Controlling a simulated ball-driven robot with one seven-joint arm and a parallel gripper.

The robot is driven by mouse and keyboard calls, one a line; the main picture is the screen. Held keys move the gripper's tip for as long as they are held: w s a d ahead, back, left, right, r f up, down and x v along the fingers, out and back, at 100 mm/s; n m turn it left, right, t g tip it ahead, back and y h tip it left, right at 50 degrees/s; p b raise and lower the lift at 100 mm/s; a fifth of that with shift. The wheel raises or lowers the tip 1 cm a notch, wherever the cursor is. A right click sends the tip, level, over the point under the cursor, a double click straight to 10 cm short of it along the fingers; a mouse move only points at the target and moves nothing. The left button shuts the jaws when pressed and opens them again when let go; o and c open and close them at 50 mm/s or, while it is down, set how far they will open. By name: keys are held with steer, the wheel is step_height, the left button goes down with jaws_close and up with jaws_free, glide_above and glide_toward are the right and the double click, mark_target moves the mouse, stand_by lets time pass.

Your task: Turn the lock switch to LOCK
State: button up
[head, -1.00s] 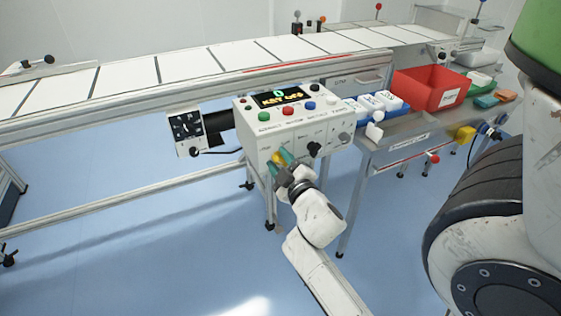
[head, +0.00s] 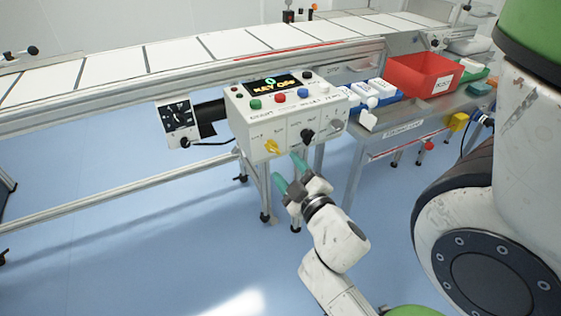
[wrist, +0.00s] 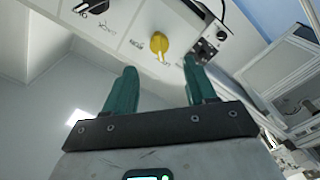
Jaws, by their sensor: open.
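A white control box (head: 285,110) stands in front of the conveyor. On its front are a yellow rotary knob (head: 271,147), a black knob (head: 307,136) and a grey one (head: 336,124). The yellow knob, likely the lock switch, also shows in the wrist view (wrist: 158,43), with small labels on both sides that I cannot read surely. A pale mark on it points down and slightly right there. My gripper (head: 288,170) is open and empty, below and right of the yellow knob, apart from it. In the wrist view its green fingers (wrist: 159,70) stand either side, short of the knob.
The box top carries coloured buttons and a display (head: 272,85) with yellow text starting "KEY". A dial unit (head: 178,122) hangs left of the box. A steel bench (head: 400,130) with a red bin (head: 420,77) stands to the right. Floor before the box is clear.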

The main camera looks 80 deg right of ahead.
steer(key=shift+v, duration=1.15)
steer(key=w+a+f+m+g+y, duration=0.1)
steer(key=w+a+f+g+y, duration=0.2)
steer(key=f, duration=0.4)
steer(key=w+a+f+m+g+y, duration=0.1)
steer(key=a+f+g+y, duration=0.1)
steer(key=a+f+y, duration=0.45)
steer(key=s+a+f+n+g+y, duration=0.35)
steer(key=a+f+g, duration=0.3)
steer(key=a, duration=0.45)
step_height(320, 180, up, 20)
steer(key=m+p, duration=0.1)
steer(key=p, duration=1.9)
steer(key=shift+r+t+y+p, duration=0.15)
steer(key=shift+t+y+p, duration=0.2)
steer(key=shift+t, duration=0.1)
steer(key=shift+s+d, duration=0.1)
steer(key=shift+d, duration=0.05)
